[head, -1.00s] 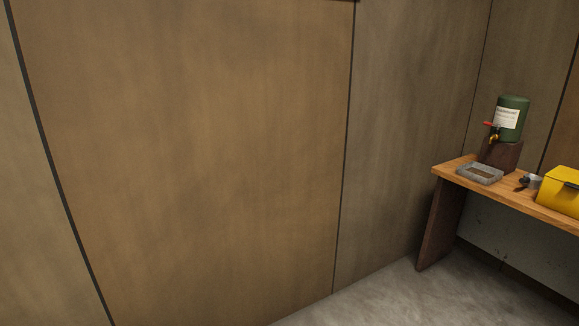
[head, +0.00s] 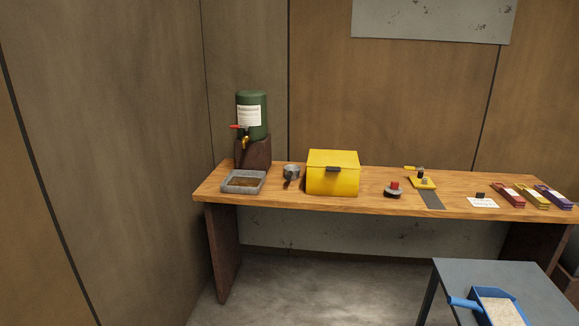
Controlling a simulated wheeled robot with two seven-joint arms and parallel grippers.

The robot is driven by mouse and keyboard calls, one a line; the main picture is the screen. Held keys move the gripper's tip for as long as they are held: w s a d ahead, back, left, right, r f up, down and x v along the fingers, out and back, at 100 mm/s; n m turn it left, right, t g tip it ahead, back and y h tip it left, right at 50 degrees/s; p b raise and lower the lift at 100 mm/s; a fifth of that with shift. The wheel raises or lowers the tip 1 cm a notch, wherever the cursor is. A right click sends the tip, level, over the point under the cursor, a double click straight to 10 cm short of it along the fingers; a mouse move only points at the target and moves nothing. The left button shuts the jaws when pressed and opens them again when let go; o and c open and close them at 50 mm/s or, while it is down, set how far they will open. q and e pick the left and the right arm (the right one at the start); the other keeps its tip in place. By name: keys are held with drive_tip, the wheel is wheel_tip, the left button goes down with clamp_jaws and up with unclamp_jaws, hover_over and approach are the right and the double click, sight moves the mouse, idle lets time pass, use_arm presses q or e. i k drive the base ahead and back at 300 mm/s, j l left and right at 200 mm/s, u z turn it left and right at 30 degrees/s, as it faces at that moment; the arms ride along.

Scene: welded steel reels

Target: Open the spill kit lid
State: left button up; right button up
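The yellow box (head: 332,181), which looks like the spill kit, stands on the wooden bench in the head view, left of the bench's middle. Its lid (head: 334,158) is down, and a dark latch or handle (head: 333,169) shows at its upper front. Neither of my grippers is in view.
The wooden bench (head: 290,200) runs along the wall. A grey table (head: 450,275) with a blue scoop (head: 498,307) stands front right.

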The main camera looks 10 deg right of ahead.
sight(333, 160)
drive_tip(key=i+l+z, duration=0.2)
drive_tip(key=i+z, duration=0.75)
drive_tip(key=i, duration=0.15)
drive_tip(key=i+j+z, duration=0.25)
drive_tip(key=i+z, duration=0.55)
drive_tip(key=k+j, duration=0.05)
drive_tip(key=k, duration=0.05)
